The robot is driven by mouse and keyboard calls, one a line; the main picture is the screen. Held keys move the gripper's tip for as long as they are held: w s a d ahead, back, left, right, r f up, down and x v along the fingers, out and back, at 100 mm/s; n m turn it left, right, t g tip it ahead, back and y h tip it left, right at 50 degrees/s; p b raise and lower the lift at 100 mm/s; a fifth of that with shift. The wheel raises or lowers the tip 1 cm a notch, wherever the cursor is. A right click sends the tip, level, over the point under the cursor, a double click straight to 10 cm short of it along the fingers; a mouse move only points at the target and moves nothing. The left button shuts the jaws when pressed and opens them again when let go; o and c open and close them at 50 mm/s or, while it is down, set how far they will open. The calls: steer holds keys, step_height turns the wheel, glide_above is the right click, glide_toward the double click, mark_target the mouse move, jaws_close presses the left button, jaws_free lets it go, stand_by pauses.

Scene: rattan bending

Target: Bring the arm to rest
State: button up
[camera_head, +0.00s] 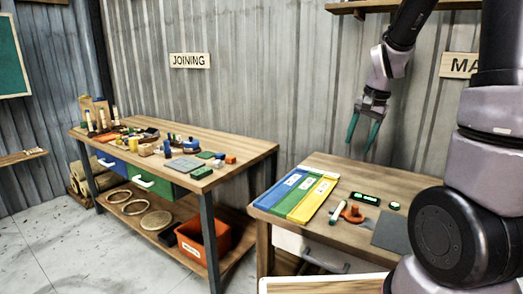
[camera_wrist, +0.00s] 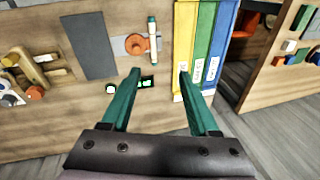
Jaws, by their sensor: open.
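My gripper (camera_head: 363,128) hangs in the air above the back of the right-hand workbench (camera_head: 335,166) in the head view, its two green fingers pointing down. The fingers are apart and nothing is between them. In the wrist view my gripper (camera_wrist: 160,76) also shows open and empty, with the bench top below it. My arm comes down to it from the upper right in the head view.
Blue, green and yellow strips (camera_head: 300,195) lie on the right bench. Near them are an orange piece (camera_head: 353,214), a dark display box (camera_head: 365,198) and a grey plate (camera_head: 392,232). A cluttered bench (camera_head: 250,150) stands left, with an orange bin (camera_head: 203,240) below.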

steer(key=s+a+r+n+t, duration=0.2)
steer(key=s+r, duration=0.5)
steer(key=s, duration=0.2)
steer(key=s+a+r+n+t, duration=0.2)
steer(key=s+r, duration=0.6)
steer(key=shift+s+a+t+y, duration=0.3)
steer(key=shift+s+a+t, duration=0.1)
